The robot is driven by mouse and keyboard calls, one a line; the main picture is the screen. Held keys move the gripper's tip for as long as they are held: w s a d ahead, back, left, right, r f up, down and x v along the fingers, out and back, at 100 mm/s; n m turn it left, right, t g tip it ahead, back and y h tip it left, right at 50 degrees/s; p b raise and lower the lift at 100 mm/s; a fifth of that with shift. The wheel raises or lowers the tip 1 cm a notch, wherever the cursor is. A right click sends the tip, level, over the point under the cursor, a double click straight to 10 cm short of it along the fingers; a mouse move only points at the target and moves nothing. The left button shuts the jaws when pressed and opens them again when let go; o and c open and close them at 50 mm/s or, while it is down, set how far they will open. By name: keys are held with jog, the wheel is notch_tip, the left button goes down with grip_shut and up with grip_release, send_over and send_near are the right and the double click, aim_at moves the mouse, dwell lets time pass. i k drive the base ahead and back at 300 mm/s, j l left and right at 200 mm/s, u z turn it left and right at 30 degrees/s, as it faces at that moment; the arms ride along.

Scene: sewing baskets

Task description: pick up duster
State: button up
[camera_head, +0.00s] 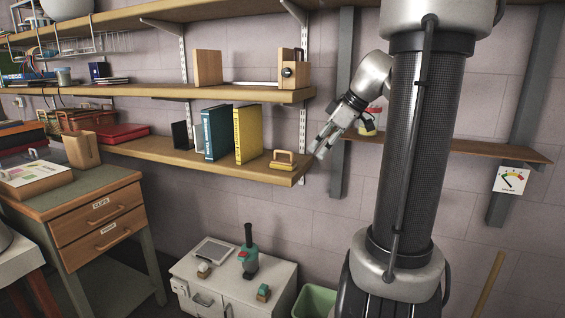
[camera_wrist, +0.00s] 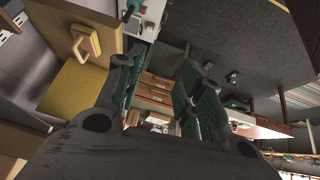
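The duster (camera_head: 284,161) looks like a small yellow block with a wooden handle. It lies near the right end of the lower wall shelf (camera_head: 200,158). It also shows in the wrist view (camera_wrist: 86,42), upper left, outside the space between the fingers. My gripper (camera_head: 318,150) is just right of the shelf's end, close to the duster and apart from it. In the wrist view the two fingers (camera_wrist: 160,68) stand apart with nothing between them.
A yellow book (camera_head: 248,134) and a teal book (camera_head: 217,133) stand left of the duster. A higher shelf (camera_head: 200,92) runs above. A white cabinet (camera_head: 232,278) with a teal-based tool (camera_head: 249,258) stands below. Open air lies between shelf and cabinet.

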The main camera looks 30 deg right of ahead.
aim_at(287, 164)
jog(key=i+l, duration=0.25)
jog(key=i, duration=0.15)
jog(key=i+l, duration=0.2)
jog(key=i, duration=0.2)
